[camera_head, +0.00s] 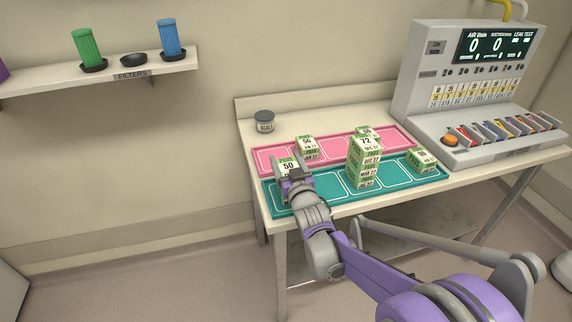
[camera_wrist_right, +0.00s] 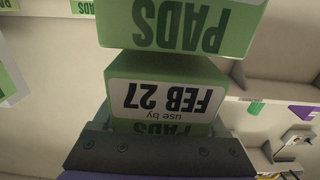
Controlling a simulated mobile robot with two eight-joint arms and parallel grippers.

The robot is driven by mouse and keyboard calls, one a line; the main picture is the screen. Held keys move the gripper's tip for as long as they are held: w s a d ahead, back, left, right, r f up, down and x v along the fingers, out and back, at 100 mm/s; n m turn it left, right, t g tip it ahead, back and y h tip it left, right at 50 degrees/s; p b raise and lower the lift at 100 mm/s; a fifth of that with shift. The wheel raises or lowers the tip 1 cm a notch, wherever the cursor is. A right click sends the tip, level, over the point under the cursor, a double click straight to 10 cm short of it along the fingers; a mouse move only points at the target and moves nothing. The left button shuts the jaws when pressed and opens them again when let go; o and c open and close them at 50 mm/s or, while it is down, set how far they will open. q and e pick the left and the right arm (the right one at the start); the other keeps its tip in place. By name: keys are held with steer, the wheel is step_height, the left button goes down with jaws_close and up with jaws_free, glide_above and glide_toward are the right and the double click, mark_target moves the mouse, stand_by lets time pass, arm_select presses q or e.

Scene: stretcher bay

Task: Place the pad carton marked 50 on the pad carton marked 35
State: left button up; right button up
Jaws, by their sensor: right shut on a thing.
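The pad carton marked 50 (camera_head: 288,166), green and white, is in my right gripper (camera_head: 292,182) at the left end of the table. In the right wrist view, which is upside down, my gripper (camera_wrist_right: 160,145) is shut on a carton dated FEB 27 (camera_wrist_right: 165,95). Another pad carton (camera_wrist_right: 185,25) shows right beside it, on its lower side in the room; its number is hidden, and I cannot tell whether the two touch. No number 35 is readable in the head view; my gripper hides what is under the carton marked 50. My left gripper is not in view.
A stack topped by a carton marked 72 (camera_head: 366,144) stands on the teal tray (camera_head: 314,200), with another carton (camera_head: 422,160) to its right. Behind, the pink tray (camera_head: 335,151) holds a carton marked 56 (camera_head: 306,147). A console (camera_head: 470,90) stands at right.

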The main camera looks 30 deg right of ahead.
steer(key=shift+f, duration=0.35)
steer(key=shift+f, duration=0.15)
steer(key=o, duration=1.5)
steer(key=shift+s+r, duration=0.1)
steer(key=shift+r, duration=0.1)
steer(key=v, duration=1.2)
steer(key=s+a+f+n+g+y, duration=0.1)
steer(key=s+a+f+g+y, duration=0.1)
steer(key=s+a+f+g, duration=0.4)
steer(key=s+a+f+n+g+y, duration=0.1)
steer(key=s+a+f+g, duration=0.5)
steer(key=s, duration=0.8)
step_height(320, 180, down, 3)
steer(key=shift+a+r+n+y, duration=0.1)
steer(key=shift+a+n+y, duration=0.25)
steer(key=shift+y, duration=0.35)
